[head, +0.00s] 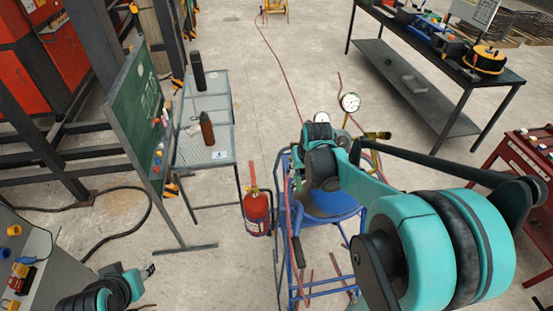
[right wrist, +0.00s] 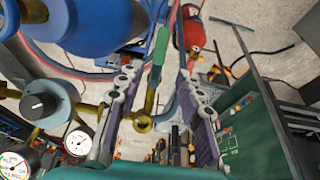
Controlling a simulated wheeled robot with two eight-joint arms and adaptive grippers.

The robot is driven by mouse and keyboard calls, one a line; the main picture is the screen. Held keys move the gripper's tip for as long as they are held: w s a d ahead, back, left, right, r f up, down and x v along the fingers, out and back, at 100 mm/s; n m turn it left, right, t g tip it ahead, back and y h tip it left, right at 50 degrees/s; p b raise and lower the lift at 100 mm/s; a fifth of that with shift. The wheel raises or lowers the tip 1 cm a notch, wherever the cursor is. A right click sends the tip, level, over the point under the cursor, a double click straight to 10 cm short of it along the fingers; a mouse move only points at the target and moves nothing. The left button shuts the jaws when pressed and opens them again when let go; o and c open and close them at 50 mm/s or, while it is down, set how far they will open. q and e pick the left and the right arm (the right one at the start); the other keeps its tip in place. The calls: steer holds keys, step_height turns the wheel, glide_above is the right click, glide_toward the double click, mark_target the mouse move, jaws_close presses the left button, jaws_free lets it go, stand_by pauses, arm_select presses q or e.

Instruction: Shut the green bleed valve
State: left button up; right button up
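The green bleed valve shows in the right wrist view as a green lever handle (right wrist: 160,46) on a brass body (right wrist: 143,121). My right gripper (right wrist: 158,73) is open, with its two purple-padded fingers apart on either side of the lever. I cannot tell whether either finger touches it. In the head view my right wrist covers the green lever, and brass fittings (head: 378,135) show beside it. My left gripper (head: 148,270) is at the lower left, away from the valve; its finger opening is too small to tell.
Pressure gauges (head: 350,102) stand by the blue cart (head: 325,293). A blue tank (right wrist: 95,22) and a black knob (right wrist: 40,105) are close to my right gripper. A red extinguisher (head: 257,213) stands left of the cart. A mesh table (head: 214,106) and green board (head: 137,110) are further left.

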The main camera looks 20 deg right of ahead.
mark_target(298, 177)
steer(key=b+x, duration=0.1)
steer(key=x, duration=0.6)
steer(key=shift+d+f, duration=0.15)
steer(key=shift+f, duration=0.15)
steer(key=shift+w, duration=0.1)
jaws_close()
